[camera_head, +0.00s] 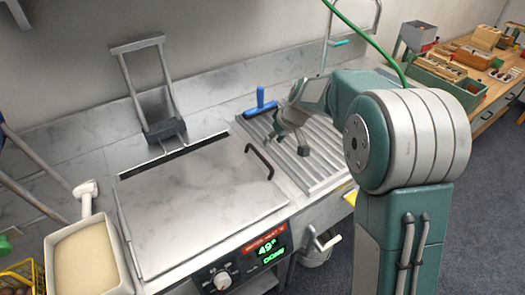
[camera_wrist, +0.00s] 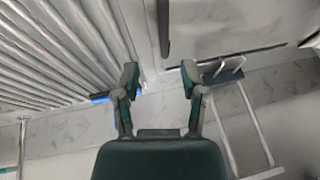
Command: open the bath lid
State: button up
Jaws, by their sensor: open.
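The bath lid (camera_head: 200,200) is a flat, worn steel plate lying closed over the bath. Its black bar handle (camera_head: 260,162) is along the right edge. In the wrist view the lid (camera_wrist: 225,25) fills the upper right, and the dark handle (camera_wrist: 164,28) shows at the top, beyond my fingertips. My gripper (camera_head: 289,141) is open and empty, above the ribbed drainboard, to the right of the handle and apart from it. In the wrist view its two fingers (camera_wrist: 159,77) are spread with nothing between them.
A blue squeegee (camera_head: 261,103) lies at the back of the ribbed drainboard (camera_head: 325,165). A metal frame (camera_head: 164,128) stands behind the lid. A white tub (camera_head: 88,262) is at left. The control panel (camera_head: 240,268) below the lid reads 49° and "DONE". A wooden bench with boxes stands far right.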

aim_at(260, 155)
jog(key=x, duration=0.3)
jog(key=a+x, duration=0.1)
jog(key=x, duration=0.3)
jog(key=shift+a+f, duration=0.1)
jog(key=shift+a, duration=0.05)
jog(key=shift+w+f, duration=0.1)
jog(key=shift+f, duration=0.25)
jog(key=c, duration=0.7)
grip_shut()
